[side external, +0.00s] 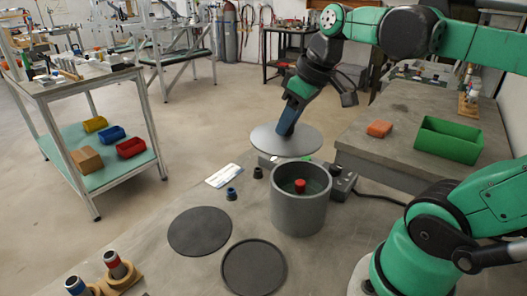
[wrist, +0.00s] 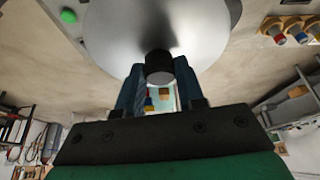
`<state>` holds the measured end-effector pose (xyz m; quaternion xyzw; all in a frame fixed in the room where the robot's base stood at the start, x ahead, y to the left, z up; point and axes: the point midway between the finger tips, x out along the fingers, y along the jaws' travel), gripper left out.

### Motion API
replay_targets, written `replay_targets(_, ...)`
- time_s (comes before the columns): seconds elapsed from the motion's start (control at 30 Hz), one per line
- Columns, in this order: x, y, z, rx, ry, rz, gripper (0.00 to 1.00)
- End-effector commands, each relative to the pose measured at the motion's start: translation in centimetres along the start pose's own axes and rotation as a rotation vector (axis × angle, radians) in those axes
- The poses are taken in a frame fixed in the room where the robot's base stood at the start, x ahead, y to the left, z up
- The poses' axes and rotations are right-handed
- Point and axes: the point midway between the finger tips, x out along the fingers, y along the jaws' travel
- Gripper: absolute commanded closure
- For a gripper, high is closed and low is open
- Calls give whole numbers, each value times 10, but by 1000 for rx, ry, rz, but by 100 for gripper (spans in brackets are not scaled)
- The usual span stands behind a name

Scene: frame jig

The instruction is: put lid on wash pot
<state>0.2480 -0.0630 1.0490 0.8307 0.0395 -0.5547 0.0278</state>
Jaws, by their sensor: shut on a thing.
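The wash pot (side external: 298,215) is a grey open cylinder standing on the workbench, with a small red object (side external: 300,186) inside. The lid (side external: 307,144) is a flat, light grey disc. My gripper (side external: 286,130) holds it in the air behind the pot and slightly left of it, apart from the rim. In the wrist view the lid (wrist: 205,28) fills the top, and the fingers of my gripper (wrist: 160,80) are shut on its black knob (wrist: 159,66). The lid looks about level in the side view.
Two dark round discs (side external: 200,231) (side external: 254,267) lie left and front of the pot. A white card (side external: 223,175), small dark fittings (side external: 231,194) and a grey switch box (side external: 343,181) are near it. A green bin (side external: 449,139) and orange block (side external: 379,128) sit on the right bench.

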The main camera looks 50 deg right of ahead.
Motion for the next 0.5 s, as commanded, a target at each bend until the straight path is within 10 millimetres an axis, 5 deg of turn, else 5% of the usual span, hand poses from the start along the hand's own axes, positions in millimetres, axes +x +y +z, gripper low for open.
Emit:
replay_targets(0.2, 4, 13, 31, 84, 0, 35, 100)
replay_targets(0.5, 26, 14, 42, 90, 0, 38, 100)
